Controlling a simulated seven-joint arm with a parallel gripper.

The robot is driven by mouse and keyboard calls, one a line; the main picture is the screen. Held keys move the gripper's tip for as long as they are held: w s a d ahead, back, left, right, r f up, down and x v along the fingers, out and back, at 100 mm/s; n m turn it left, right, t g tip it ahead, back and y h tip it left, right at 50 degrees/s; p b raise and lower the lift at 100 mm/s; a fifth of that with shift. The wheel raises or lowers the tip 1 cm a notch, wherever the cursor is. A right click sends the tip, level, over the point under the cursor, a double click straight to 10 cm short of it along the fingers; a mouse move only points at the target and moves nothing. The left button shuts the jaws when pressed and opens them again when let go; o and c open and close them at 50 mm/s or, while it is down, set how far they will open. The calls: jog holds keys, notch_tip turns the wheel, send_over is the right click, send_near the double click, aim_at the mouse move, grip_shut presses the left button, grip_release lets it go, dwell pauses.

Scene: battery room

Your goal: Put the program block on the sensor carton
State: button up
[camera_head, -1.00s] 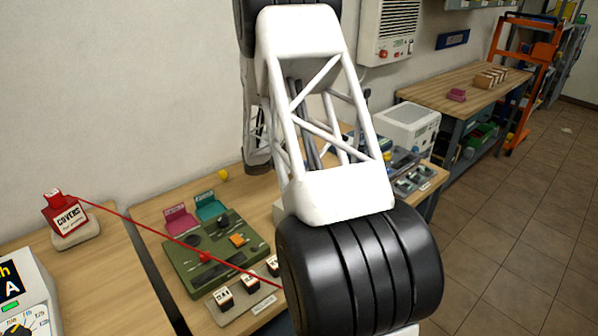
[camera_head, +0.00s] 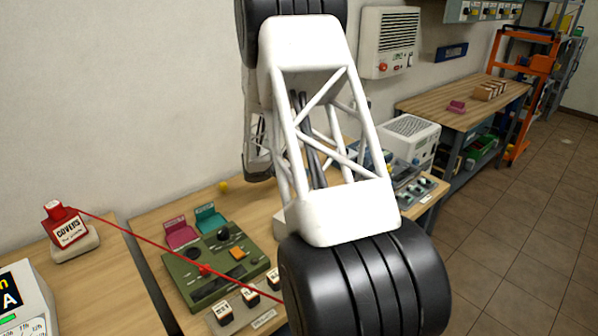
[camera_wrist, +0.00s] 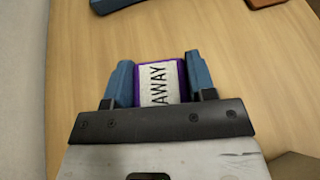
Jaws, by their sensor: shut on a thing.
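My gripper (camera_wrist: 160,82) shows in the wrist view, with its two blue fingers shut on the program block (camera_wrist: 158,84). The block has a purple edge and a white face lettered "AWAY". It is held above a bare wooden surface. In the head view my arm hides the gripper and the block. I cannot make out the sensor carton for certain in either view; part of a brown-orange thing (camera_wrist: 265,2) is cut off at the top right of the wrist view.
A blue thing (camera_wrist: 115,4) is cut off at the wrist view's top edge. In the head view, a green panel (camera_head: 190,292) and a rack of small labelled blocks (camera_head: 262,318) sit on the bench. A red line runs across from the red "COVERS" object (camera_head: 58,211).

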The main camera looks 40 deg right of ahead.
jog(key=s+a+r+n+t, duration=0.1)
jog(key=s+a+r, duration=0.1)
jog(key=s+a, duration=0.9)
jog(key=s+a+r+t, duration=0.1)
jog(key=s+a+r, duration=0.2)
jog(key=s+a, duration=0.9)
jog(key=shift+s+a+r+n, duration=0.25)
jog(key=shift+s+n, duration=0.15)
jog(key=shift+s, duration=2.1)
jog(key=shift+w+f, duration=0.1)
jog(key=w+d, duration=0.2)
jog(key=w, duration=0.2)
jog(key=w+d+f, duration=0.1)
jog(key=w+d, duration=0.2)
jog(key=w, duration=0.2)
jog(key=w+d, duration=0.2)
jog(key=w, duration=0.3)
jog(key=shift+d+f, duration=0.25)
jog(key=shift+d, duration=0.05)
jog(key=shift+f, duration=1.75)
